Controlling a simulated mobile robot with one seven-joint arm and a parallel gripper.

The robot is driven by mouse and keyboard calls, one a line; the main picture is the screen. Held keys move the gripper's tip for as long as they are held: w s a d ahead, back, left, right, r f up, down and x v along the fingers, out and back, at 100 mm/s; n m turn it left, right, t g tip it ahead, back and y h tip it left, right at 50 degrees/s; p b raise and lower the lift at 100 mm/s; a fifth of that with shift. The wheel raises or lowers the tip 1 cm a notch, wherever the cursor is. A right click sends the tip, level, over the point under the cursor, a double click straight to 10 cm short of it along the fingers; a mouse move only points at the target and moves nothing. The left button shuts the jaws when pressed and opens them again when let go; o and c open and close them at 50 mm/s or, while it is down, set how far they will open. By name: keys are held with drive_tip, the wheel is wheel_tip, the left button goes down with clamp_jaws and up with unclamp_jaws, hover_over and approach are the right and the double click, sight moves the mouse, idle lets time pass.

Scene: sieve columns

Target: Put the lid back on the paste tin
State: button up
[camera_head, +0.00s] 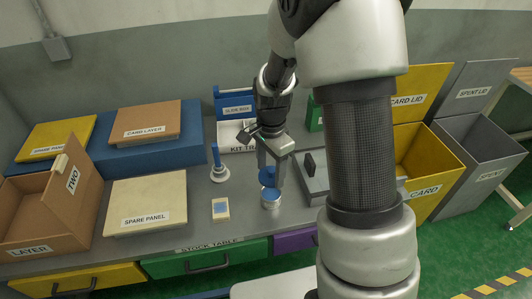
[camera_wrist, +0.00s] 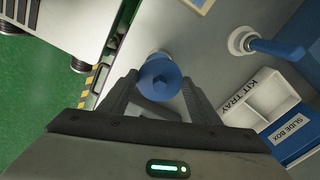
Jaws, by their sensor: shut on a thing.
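The paste tin (camera_head: 270,202) is a small pale round tin near the front of the grey table, with blue showing at its top. The lid (camera_head: 266,177) is blue and is held by my gripper (camera_head: 272,170) just above the tin. A gap between lid and tin is hard to judge. In the wrist view the blue lid (camera_wrist: 160,80) is between the two fingers of my gripper (camera_wrist: 157,92), and it hides most of what lies under it.
A white round base with a blue handle (camera_head: 219,172) stands left of the tin. A small cream block with a blue patch (camera_head: 220,209) lies nearer. The kit tray (camera_head: 228,136) and slide box (camera_head: 236,105) are behind. A spare panel (camera_head: 146,204) lies left.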

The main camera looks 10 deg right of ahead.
drive_tip(key=shift+f+b, duration=2.35)
drive_tip(key=shift+f, duration=0.9)
drive_tip(key=shift+f, duration=0.15)
drive_tip(key=o, duration=1.6)
drive_tip(key=shift+c, duration=0.2)
drive_tip(key=shift+r+p, duration=2.9)
drive_tip(key=shift+r, duration=0.65)
